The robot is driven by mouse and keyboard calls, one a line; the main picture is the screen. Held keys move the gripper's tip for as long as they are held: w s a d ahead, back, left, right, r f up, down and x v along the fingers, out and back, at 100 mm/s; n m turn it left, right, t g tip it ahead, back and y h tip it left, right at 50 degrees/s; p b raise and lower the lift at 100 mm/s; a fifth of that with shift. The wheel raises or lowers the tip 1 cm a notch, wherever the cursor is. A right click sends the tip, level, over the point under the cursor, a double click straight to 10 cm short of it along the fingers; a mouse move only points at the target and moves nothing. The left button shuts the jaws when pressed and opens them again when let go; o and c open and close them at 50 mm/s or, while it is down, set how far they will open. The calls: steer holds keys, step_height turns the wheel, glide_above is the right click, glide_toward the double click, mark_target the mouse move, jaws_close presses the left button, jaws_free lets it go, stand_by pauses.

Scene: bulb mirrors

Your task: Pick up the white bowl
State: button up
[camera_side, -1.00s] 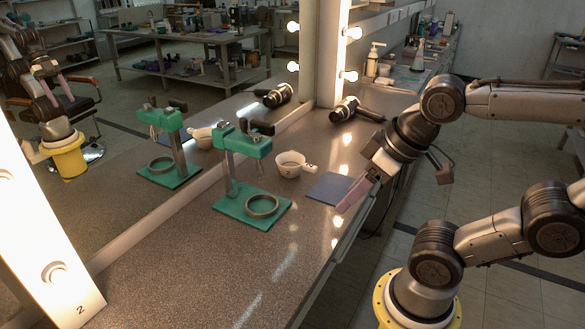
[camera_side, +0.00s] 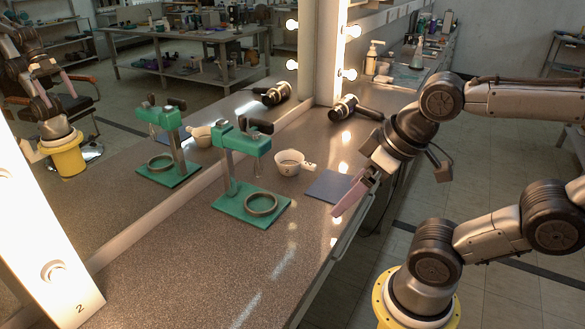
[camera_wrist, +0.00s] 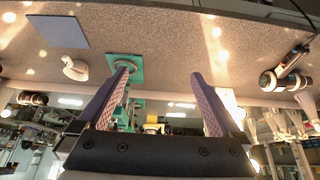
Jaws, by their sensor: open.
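The white bowl (camera_side: 289,162) is small, with a short handle on its right side, and stands upright on the speckled counter. It also shows in the wrist view (camera_wrist: 75,69), left of my fingers. My gripper (camera_side: 350,196) has pinkish-purple fingers and is over the counter's front edge, to the right of the bowl and apart from it. In the wrist view my gripper (camera_wrist: 160,82) has its two fingers spread wide with nothing held between them.
A green stand (camera_side: 236,207) with a ring on its base is left of the bowl. A blue-grey square mat (camera_side: 329,187) lies between bowl and gripper. A black hair dryer (camera_side: 348,107) lies behind. A mirror runs along the counter's left side. The counter's front left is clear.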

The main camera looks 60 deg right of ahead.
steer(key=w+d+r+m+g+h, duration=0.2)
steer(key=w+d+r+m, duration=0.4)
steer(key=w+r, duration=0.4)
steer(key=m+g+h, duration=0.2)
steer(key=m+g, duration=0.2)
steer(key=m, duration=0.8)
glide_above(308, 163)
steer(key=a, duration=0.3)
step_height(308, 163, down, 24)
steer(key=shift+h, duration=0.3)
steer(key=shift+x, duration=3.4)
steer(key=shift+a, duration=0.2)
